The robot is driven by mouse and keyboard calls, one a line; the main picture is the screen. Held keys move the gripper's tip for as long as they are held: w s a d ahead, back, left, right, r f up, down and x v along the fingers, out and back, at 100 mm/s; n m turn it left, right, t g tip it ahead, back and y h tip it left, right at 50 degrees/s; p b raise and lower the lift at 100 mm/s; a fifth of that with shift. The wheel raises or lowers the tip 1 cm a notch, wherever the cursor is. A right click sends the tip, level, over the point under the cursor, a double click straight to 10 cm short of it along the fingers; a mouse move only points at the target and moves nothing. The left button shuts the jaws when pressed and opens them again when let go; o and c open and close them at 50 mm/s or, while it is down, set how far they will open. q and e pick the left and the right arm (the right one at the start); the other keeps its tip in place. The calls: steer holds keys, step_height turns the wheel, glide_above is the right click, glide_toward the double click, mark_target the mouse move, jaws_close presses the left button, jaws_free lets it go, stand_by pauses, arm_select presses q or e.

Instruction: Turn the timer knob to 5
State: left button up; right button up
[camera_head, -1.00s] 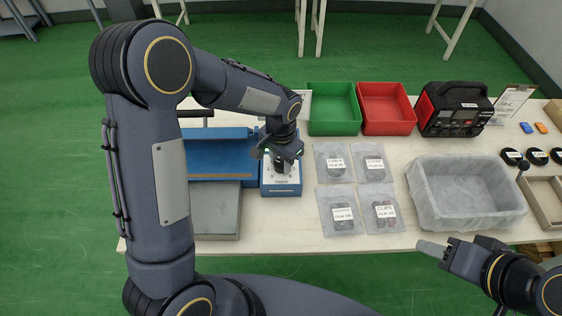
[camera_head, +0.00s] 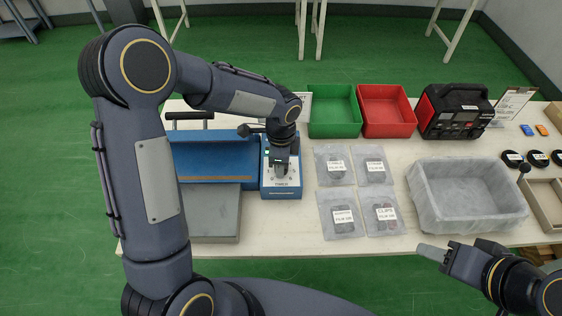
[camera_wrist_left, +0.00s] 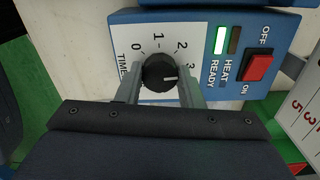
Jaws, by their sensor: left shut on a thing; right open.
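The timer knob (camera_wrist_left: 155,72) is a round black knob on the blue timer box (camera_head: 281,192). Its white pointer mark faces right in the left wrist view, a little below the 3. The dial face (camera_wrist_left: 144,41) shows 0, 1, 2 and 3; the lower part is hidden behind my gripper. My left gripper (camera_wrist_left: 160,84) is shut on the knob, one finger on each side; in the head view it (camera_head: 280,168) stands over the box. My right gripper (camera_head: 434,251) is open and empty near the table's front right.
A red switch (camera_wrist_left: 257,67) and a lit green lamp (camera_wrist_left: 220,40) sit beside the dial. The blue machine bed (camera_head: 215,160) adjoins the box. Bagged parts (camera_head: 342,213), a green bin (camera_head: 333,112), a red bin (camera_head: 387,112) and a grey tub (camera_head: 467,207) stand rightward.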

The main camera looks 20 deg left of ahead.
arm_select(q)
steer(key=m+p, duration=0.1)
steer(key=m, duration=0.3)
steer(key=shift+r+m, duration=0.1)
steer(key=shift+m, duration=0.2)
steer(key=m+p, duration=0.1)
steer(key=m, duration=0.3)
steer(key=shift+m, duration=0.3)
steer(key=m+p, duration=0.2)
steer(key=m, duration=0.2)
steer(key=shift+w+m, duration=0.1)
steer(key=shift+m, duration=0.2)
steer(key=m+p, duration=0.1)
steer(key=m, duration=0.3)
steer(key=shift+m+p, duration=0.3)
steer(key=shift+p, duration=0.1)
steer(key=o, duration=1)
steer(key=shift+r, duration=3.85)
